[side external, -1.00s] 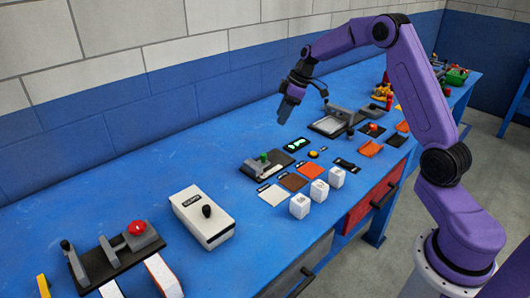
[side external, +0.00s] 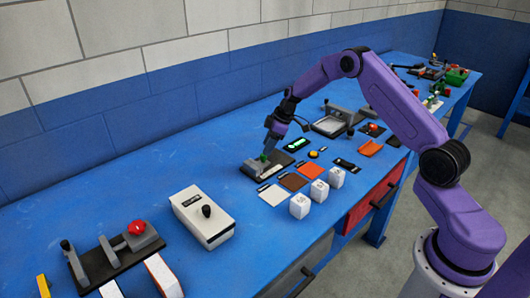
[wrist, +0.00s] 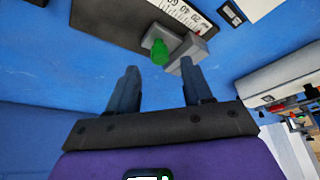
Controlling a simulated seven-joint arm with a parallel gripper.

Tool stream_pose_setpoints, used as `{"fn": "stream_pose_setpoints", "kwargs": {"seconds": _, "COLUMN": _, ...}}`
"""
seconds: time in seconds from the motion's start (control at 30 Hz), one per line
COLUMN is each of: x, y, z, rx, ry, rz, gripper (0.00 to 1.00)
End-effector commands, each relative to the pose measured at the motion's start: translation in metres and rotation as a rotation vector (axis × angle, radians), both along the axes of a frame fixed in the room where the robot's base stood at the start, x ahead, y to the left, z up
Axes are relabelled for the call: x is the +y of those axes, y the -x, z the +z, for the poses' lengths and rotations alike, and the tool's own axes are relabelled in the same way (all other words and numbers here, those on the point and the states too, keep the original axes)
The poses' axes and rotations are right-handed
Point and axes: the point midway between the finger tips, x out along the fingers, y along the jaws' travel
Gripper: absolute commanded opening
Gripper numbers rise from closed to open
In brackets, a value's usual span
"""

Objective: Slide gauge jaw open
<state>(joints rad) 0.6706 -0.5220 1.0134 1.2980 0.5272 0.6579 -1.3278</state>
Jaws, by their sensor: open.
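The gauge (side external: 257,170) is a dark base with a grey jaw and a light scale, lying on the blue bench. A green knob (wrist: 158,50) stands on its grey sliding jaw (wrist: 185,48) in the wrist view, beside the numbered scale (wrist: 185,12). My gripper (wrist: 158,75) is open, with the green knob showing beyond and between its two fingertips. In the side view my gripper (side external: 270,150) points down just above the gauge, and its fingers partly hide the knob. I cannot tell whether a finger touches the knob.
Coloured cards (side external: 293,182) and white cubes (side external: 318,191) lie right of the gauge. A grey tray fixture (side external: 332,122) is behind. The bench left of the gauge is clear.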

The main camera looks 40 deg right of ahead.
Motion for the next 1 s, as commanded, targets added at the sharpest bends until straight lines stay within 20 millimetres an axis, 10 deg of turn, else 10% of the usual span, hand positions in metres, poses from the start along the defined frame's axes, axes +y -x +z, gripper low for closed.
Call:
{"fn": "stream_pose_setpoints", "kwargs": {"seconds": 0.67, "x": 0.010, "y": -0.010, "z": -0.034, "rx": 0.000, "ry": 0.000, "rz": 0.000, "gripper": 0.50}}
{"fn": "stream_pose_setpoints", "kwargs": {"seconds": 0.8, "x": 0.010, "y": -0.010, "z": -0.034, "rx": 0.000, "ry": 0.000, "rz": 0.000, "gripper": 0.05}}
{"fn": "stream_pose_setpoints", "kwargs": {"seconds": 1.0, "x": 0.007, "y": -0.010, "z": -0.034, "rx": 0.000, "ry": 0.000, "rz": -0.002, "gripper": 0.00}}
